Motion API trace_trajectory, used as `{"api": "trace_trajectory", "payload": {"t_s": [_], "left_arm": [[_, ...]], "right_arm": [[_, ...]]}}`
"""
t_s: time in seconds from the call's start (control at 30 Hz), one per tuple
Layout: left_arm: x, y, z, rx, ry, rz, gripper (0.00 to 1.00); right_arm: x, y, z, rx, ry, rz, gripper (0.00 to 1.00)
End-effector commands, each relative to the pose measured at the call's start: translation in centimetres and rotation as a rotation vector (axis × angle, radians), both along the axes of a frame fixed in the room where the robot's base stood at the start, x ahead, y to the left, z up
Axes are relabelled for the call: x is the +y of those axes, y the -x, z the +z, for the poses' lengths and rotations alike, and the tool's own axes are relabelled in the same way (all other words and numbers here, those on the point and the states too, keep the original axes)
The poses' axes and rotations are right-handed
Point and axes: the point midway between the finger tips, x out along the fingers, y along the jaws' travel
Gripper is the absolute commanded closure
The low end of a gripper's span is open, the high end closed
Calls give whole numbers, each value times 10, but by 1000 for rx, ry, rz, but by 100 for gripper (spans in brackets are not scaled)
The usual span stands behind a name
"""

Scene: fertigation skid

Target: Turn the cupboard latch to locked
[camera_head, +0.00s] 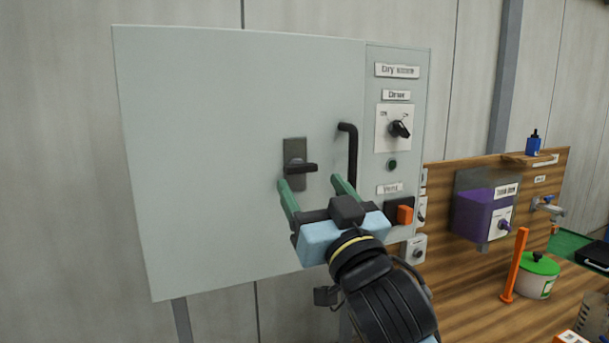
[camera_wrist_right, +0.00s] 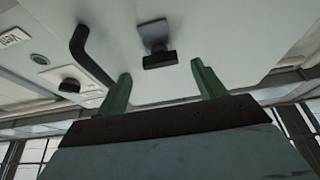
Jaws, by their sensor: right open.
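The cupboard (camera_head: 240,100) is a pale grey-green box on the wall. Its latch (camera_head: 299,168) is a dark lever on a grey plate, and the lever lies about horizontal, pointing right. My right gripper (camera_head: 311,181) is open, with its two green fingers reaching up toward the latch from below. In the right wrist view the latch (camera_wrist_right: 160,61) lies beyond the fingertips (camera_wrist_right: 160,72) and between their lines, with nothing between the fingers. Contact with the lever cannot be made out in the head view. My left gripper is not in view.
A black door handle (camera_head: 352,155) stands just right of the latch, close to the right finger; it also shows in the wrist view (camera_wrist_right: 85,55). Farther right are a rotary switch (camera_head: 399,129), an orange switch (camera_head: 405,214) and a purple box (camera_head: 475,214). The door's left is clear.

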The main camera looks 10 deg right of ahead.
Motion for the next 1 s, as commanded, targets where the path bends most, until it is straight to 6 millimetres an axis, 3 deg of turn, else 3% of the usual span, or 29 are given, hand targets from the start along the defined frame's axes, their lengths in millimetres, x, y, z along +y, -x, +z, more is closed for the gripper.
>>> {"api": "trace_trajectory", "payload": {"t_s": [0.1,0.3,0.67,1.0], "left_arm": [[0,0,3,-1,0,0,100],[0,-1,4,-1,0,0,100],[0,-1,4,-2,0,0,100],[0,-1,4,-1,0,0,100]], "right_arm": [[4,-19,9,-1,1,1,31],[8,-36,15,0,0,1,31],[8,-39,16,0,-1,1,32],[8,-39,16,0,-1,1,76]]}}
